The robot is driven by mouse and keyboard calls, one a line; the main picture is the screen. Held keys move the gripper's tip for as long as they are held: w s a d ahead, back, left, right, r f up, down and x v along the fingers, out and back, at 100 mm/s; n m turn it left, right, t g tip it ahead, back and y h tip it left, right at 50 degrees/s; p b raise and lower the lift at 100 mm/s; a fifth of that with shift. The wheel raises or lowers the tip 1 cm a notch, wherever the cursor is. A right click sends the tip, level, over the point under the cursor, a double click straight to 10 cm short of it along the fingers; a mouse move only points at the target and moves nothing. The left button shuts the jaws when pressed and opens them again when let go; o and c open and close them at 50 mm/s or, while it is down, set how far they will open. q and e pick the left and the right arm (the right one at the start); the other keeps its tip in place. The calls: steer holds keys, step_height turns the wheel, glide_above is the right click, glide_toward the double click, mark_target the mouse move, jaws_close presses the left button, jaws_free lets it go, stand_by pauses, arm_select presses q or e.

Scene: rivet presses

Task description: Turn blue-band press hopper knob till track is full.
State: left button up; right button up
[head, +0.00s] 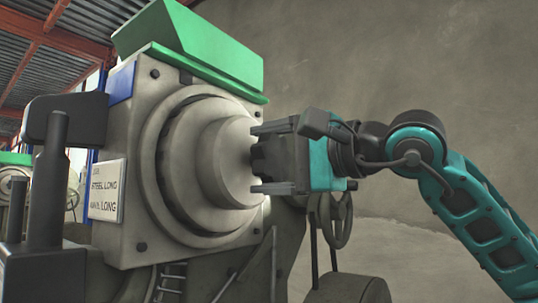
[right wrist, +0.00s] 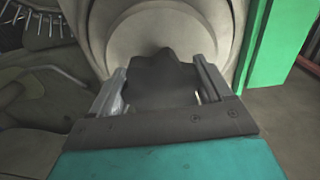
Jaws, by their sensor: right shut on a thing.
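The press (head: 125,235) with a blue band (head: 121,87) at its upper corner fills the left half of the head view. A green hopper (head: 190,45) sits on top of it. A dark knob (head: 268,158) sticks out from the middle of the round stepped hub (head: 222,150). My right gripper (head: 256,158) is shut on the knob, one finger on each side. The right wrist view shows the dark knob (right wrist: 160,85) between its fingers. A ladder-like metal track (head: 171,280) shows at the bottom edge; its fill cannot be told. My left gripper is not in view.
A label plate (head: 106,191) reading "STEEL LONG" is on the press front, beside a dark upright post (head: 48,180). A handwheel (head: 337,218) stands below my right wrist. Another machine (head: 14,185) shows at far left. A bare wall is behind my right arm.

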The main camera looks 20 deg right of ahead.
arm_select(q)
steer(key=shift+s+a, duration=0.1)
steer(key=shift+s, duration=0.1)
arm_select(e)
steer(key=shift+n, duration=1.2)
steer(key=shift+f, duration=0.1)
steer(key=o, duration=1)
steer(key=shift+s+d, duration=0.35)
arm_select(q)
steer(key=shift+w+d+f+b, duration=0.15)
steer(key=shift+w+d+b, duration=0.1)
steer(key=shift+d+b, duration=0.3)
arm_select(e)
steer(key=v, duration=1.2)
